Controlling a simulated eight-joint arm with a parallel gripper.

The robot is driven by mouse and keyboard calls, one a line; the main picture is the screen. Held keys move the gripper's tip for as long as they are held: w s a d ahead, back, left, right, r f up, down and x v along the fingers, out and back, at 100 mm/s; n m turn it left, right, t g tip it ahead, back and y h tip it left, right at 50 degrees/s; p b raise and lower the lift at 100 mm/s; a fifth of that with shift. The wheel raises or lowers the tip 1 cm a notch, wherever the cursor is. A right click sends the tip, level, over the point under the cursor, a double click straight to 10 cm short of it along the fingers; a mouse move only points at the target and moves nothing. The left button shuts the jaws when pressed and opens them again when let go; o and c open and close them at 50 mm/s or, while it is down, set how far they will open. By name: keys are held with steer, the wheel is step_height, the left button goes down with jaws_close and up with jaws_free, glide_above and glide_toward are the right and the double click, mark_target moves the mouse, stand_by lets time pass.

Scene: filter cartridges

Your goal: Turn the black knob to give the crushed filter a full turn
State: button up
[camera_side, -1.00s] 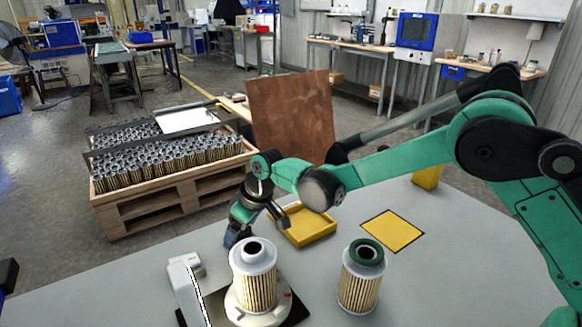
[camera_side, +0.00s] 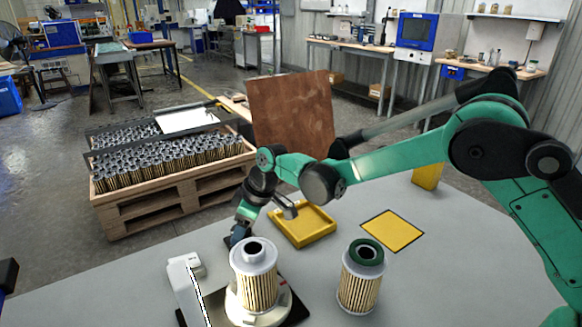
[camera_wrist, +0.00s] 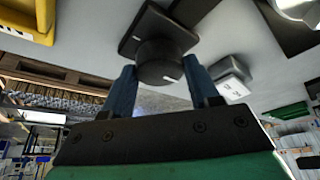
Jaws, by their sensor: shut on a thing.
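In the side view my gripper (camera_side: 239,234) is behind the filter, and the knob is mostly hidden there.
A second filter with a green top (camera_side: 360,278) stands on the table to the right. A yellow tray (camera_side: 322,238) and a flat yellow square (camera_side: 392,230) lie behind. A white device (camera_side: 184,290) stands left of the turntable. A brown board (camera_side: 290,115) rises behind the tray.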

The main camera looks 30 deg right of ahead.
steer(key=o, duration=1.3)
steer(key=shift+v, duration=2.8)
steer(key=shift+s+d+r, duration=0.1)
steer(key=s+d+r+m+t+h, duration=0.1)
steer(key=s+d+r+m+t, duration=0.1)
steer(key=s+d+r+m, duration=0.35)
steer(key=s+d+m, duration=0.1)
steer(key=s+d, duration=0.1)
steer(key=s, duration=0.2)
steer(key=s+d+m+t+h, duration=0.1)
steer(key=s+d, duration=0.2)
steer(key=s, duration=0.1)
steer(key=s+d+m+t+h, duration=0.1)
steer(key=s+d, duration=0.2)
steer(key=s, duration=0.1)
steer(key=shift+s+r+m, duration=0.15)
steer(key=shift+s+m, duration=0.05)
steer(key=shift+m, duration=0.15)
